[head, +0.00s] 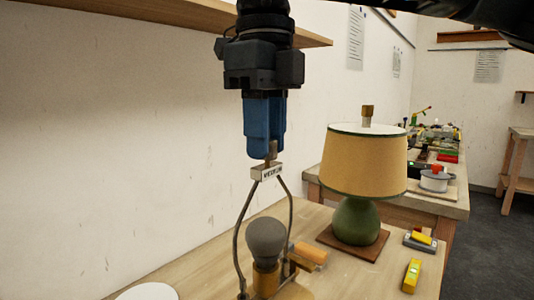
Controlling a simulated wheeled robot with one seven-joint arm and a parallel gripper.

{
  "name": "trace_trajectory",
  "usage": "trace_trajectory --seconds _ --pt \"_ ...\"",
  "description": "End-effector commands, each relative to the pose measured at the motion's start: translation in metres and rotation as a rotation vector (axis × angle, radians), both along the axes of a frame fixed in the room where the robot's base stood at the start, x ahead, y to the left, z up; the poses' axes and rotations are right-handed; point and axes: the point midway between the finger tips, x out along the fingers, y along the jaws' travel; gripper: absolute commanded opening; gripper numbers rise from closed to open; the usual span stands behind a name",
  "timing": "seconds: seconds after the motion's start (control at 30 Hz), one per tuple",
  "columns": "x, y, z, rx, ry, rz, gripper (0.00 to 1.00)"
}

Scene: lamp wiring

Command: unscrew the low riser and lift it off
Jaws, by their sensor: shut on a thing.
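My gripper (265,154) points straight down with its blue fingers closed on the low riser (271,149), a small brownish-grey piece that shows at the fingertips. Most of the riser is hidden by the fingers. Directly below it is a pale block with dark lettering (267,172), at the top of a wire harp (240,240). I cannot tell whether the riser still touches the block. The harp stands around a grey bulb (266,241) in a brass-coloured socket (265,277) on the workbench.
A green lamp (357,221) with a tan shade (364,162) stands on a wooden base at the right. A yellow tool (411,276) and a wooden-handled tool (308,255) lie on the workbench (200,262). A shelf (170,15) juts out at upper left.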

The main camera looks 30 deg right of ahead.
Motion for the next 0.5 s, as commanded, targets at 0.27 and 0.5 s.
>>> trace_trajectory --seconds 0.27,0.5 --pt "0.0003 0.0 0.0058 0.002 -0.002 -0.002 0.0" --pt "0.0001 0.0001 0.01 0.002 0.0 -0.003 0.0"
